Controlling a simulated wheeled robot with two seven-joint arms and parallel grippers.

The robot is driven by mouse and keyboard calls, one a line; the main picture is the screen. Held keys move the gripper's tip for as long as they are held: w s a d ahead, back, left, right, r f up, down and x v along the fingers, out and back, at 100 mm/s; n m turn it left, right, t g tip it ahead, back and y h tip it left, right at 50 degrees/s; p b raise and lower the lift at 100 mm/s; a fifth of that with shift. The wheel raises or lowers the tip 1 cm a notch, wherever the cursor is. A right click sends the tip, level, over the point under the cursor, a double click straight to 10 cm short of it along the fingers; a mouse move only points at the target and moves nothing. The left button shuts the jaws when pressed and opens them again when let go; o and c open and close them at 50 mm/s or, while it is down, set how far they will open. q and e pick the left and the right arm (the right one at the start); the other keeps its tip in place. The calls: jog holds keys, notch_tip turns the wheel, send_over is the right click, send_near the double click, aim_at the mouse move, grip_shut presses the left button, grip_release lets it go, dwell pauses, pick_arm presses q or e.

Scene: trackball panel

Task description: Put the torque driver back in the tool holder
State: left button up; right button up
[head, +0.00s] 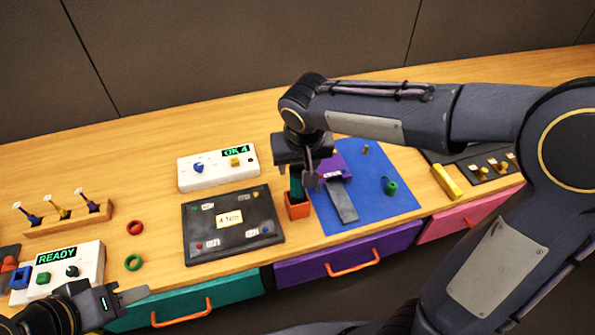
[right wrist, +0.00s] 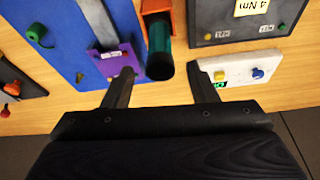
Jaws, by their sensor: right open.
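The torque driver (head: 296,185) has a teal grip with a dark end and stands in the small orange tool holder (head: 298,210). In the right wrist view the driver (right wrist: 159,45) points toward the camera out of the orange holder (right wrist: 155,6); its lower part is hidden inside. My right gripper (head: 300,178) is over the driver. In the right wrist view its two fingers (right wrist: 162,72) are apart, one to each side of the driver's dark end, with gaps showing. My left gripper (head: 128,295) is at the front left, away from the driver; its finger opening is unclear.
A black panel (head: 205,255) with a torque label lies left of the holder. A blue mat (head: 365,165) with a purple block (head: 335,165) and a grey strip (head: 342,203) lies right. A white box (head: 215,180) reads OK 4. Red and green rings lie on open wood at left.

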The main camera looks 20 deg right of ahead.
jog(key=v, duration=0.5)
jog(key=s+d+f+t+y, duration=0.1)
jog(key=s+d+f+y, duration=0.1)
jog(key=s, duration=0.7)
jog(key=s+d+f+m+t+y, duration=0.1)
jog(key=s+d+f+y, duration=0.1)
jog(key=s+d, duration=0.3)
jog(key=s, duration=0.4)
jog(key=shift+s+d+f, duration=0.2)
jog(key=shift+s+d, duration=0.15)
jog(key=shift+c, duration=0.5)
dwell(0.5)
